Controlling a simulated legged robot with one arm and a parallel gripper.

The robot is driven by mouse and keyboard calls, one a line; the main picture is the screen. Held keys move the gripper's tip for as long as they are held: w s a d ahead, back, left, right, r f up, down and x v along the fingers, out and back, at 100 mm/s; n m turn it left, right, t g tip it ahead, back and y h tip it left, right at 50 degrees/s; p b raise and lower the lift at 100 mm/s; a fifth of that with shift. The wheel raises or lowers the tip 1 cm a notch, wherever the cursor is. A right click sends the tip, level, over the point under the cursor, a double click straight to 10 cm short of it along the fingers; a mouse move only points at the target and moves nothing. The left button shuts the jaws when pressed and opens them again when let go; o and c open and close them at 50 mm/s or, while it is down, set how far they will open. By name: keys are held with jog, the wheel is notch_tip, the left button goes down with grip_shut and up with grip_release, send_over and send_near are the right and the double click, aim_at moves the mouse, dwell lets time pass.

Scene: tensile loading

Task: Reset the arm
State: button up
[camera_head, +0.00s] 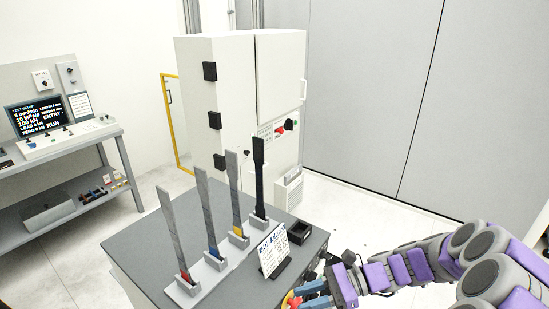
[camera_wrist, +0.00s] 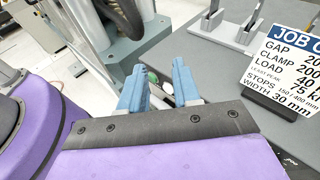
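My arm (camera_head: 400,270) reaches in from the lower right of the head view. My gripper (camera_head: 303,294) is low at the right side of the grey table, its blue fingers pointing left. In the wrist view my gripper (camera_wrist: 159,66) shows two blue fingers standing apart with nothing held between them. Small green and white round parts lie beyond the fingers in that view.
Several flat specimens (camera_head: 207,212) stand in a rack on the grey table (camera_head: 130,262). A job card (camera_head: 272,250) and a dark open box (camera_head: 299,232) are beside them. A white cabinet (camera_head: 228,95) stands behind; a control bench (camera_head: 70,142) is at left.

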jog(key=s+a+r+n+g+h+b, duration=0.25)
jog(key=s+n+h, duration=0.6)
jog(key=s, duration=0.55)
jog(key=s+d+n+t+h, duration=0.3)
jog(key=s+d+n+h, duration=0.3)
jog(key=s, duration=0.5)
jog(key=shift+d+r+n+b, duration=0.25)
jog(key=shift+d+n, duration=0.3)
jog(key=shift+d, duration=0.75)
